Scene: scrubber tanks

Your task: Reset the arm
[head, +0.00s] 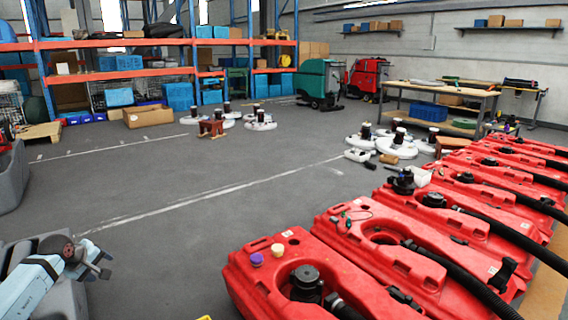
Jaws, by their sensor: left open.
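My left arm comes in at the lower left corner of the head view. Its gripper (104,265) is open, with its fingers apart and nothing between them, in front of bare grey floor. It is well to the left of the red scrubber tanks and touches none of them. My right arm and gripper are not in view.
A row of red tanks (375,262) with black hoses fills the right side. The nearest has a purple cap (256,259) and a cream cap (277,250). Orange-beamed shelving (120,42), a green scrubber (319,82) and a workbench (440,92) stand behind. The middle floor is free.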

